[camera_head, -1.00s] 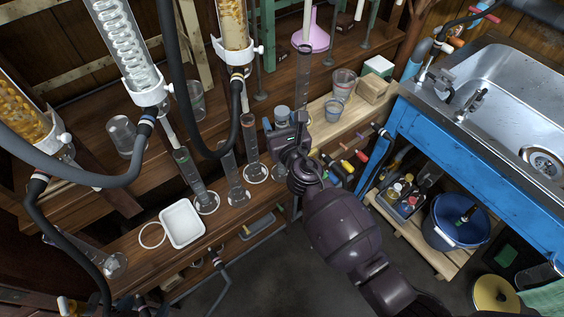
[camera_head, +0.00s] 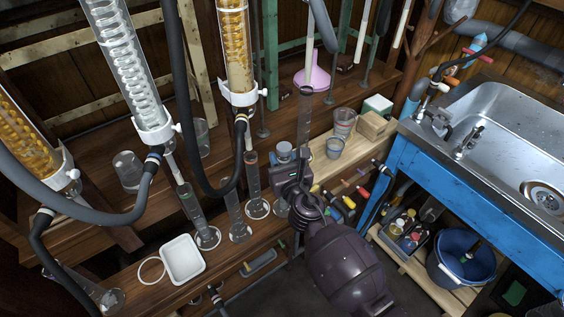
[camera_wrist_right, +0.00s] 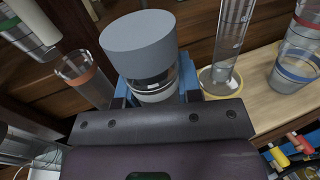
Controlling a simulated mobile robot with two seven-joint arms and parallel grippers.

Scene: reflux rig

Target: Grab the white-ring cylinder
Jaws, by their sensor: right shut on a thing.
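A cylinder with a wide grey top (camera_head: 284,148) stands upright in the row of glass cylinders on the wooden bench. In the right wrist view its grey top (camera_wrist_right: 140,42) fills the upper middle, with a clear section and a white band (camera_wrist_right: 156,92) under it. My right gripper (camera_head: 284,174) is shut on this cylinder just below the top. Its blue fingers show on both sides of it in the right wrist view (camera_wrist_right: 157,88). The gripper hides most of its lower body; a pale ring (camera_head: 281,208) shows at the foot. My left gripper is not in view.
A red-banded cylinder (camera_head: 252,172) and a green-banded one (camera_head: 188,201) stand close on the left. A tall cylinder (camera_head: 304,120) stands behind on the right, near beakers (camera_head: 343,122). A white tray (camera_head: 182,260) and hoses are at left. The blue sink bench (camera_head: 460,190) is at right.

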